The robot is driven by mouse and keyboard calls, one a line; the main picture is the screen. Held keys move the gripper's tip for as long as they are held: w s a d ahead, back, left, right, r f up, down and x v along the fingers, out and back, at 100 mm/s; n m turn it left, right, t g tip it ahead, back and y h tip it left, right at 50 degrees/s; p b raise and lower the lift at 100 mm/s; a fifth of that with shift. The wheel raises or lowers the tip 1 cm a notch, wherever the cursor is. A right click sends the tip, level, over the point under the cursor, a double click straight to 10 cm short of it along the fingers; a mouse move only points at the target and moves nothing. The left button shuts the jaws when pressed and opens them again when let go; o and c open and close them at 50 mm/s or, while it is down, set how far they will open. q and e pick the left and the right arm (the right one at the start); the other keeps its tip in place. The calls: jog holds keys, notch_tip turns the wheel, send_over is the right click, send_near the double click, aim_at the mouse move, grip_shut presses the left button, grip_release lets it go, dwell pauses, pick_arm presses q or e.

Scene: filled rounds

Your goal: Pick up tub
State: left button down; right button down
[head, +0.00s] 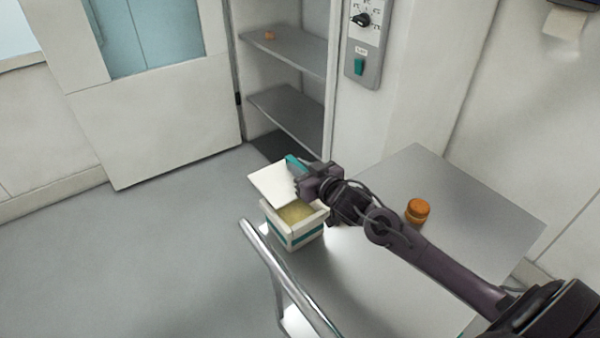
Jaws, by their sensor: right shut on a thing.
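A square white tub (306,236) with a teal band stands at the left edge of a grey cart top. It is open, and a yellowish filling shows inside. My right gripper (303,187) is at the tub's back side, above the rim. It is shut on a flat white lid (269,184), which is tilted up over the tub's back left corner. The gripper hides part of the lid and the tub's back rim. I cannot tell whether the lid still touches the tub. My left gripper is out of view.
The grey cart top (400,170) has a metal handle rail (275,270) on its left. A small orange round container (418,211) stands behind my right forearm. Open shelves (285,112) stand at the back, with a small orange thing on the upper one. The floor at left is clear.

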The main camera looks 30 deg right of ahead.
jog(key=shift+f, duration=1.05)
jog(key=shift+f, duration=0.65)
jog(key=c, duration=1.3)
grip_release()
